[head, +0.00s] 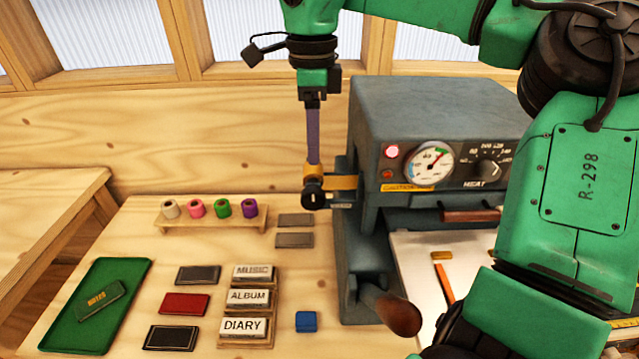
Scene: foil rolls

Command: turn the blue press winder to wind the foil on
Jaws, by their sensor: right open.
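The blue-grey press (440,110) stands at the right of the bench. A winder with a dark round knob (314,195) sticks out of its left side, beside a gold band (343,182). My right gripper (313,168) points straight down over the knob, its tips at or just above it. It is open, seen nearly edge-on, and I cannot tell whether it touches the knob. My left gripper is out of view.
A small rack (210,222) holds several foil rolls. Left are a green tray (65,325) with a NOTES piece, several dark and red blocks, and labelled MUSIC, ALBUM and DIARY blocks (244,298). A small blue block (306,321) lies near the press handle (395,310). My right arm hides the press's right side.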

